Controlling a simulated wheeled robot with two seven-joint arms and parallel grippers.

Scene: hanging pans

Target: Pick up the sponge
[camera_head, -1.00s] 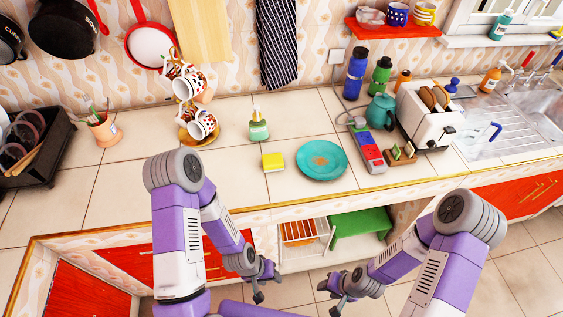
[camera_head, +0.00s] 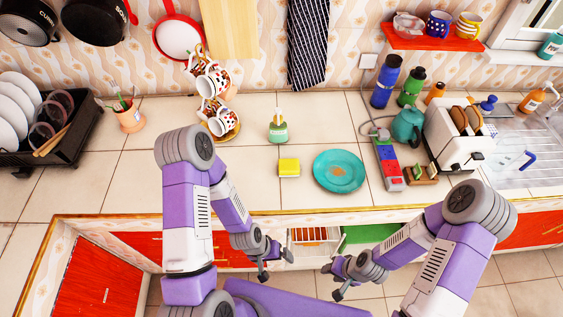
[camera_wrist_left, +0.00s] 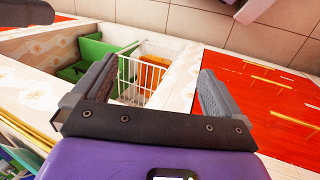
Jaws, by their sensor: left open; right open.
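The yellow sponge (camera_head: 289,167) lies on the tiled counter, left of the teal plate (camera_head: 339,171) and in front of the green soap bottle (camera_head: 278,130). My left gripper (camera_head: 275,264) is below the counter's front edge, lower than the sponge and apart from it. In the left wrist view, the left gripper (camera_wrist_left: 150,92) is open and empty, facing the lower cabinets. The sponge is not in the left wrist view. My right gripper (camera_head: 332,281) is also below the counter edge, open and away from the sponge.
A mug tree (camera_head: 217,100) stands at the back left. A dish rack (camera_head: 62,140) is at the far left, a toaster (camera_head: 454,135) at the right. The counter left of the sponge is clear. Its front edge (camera_head: 300,211) lies between grippers and sponge.

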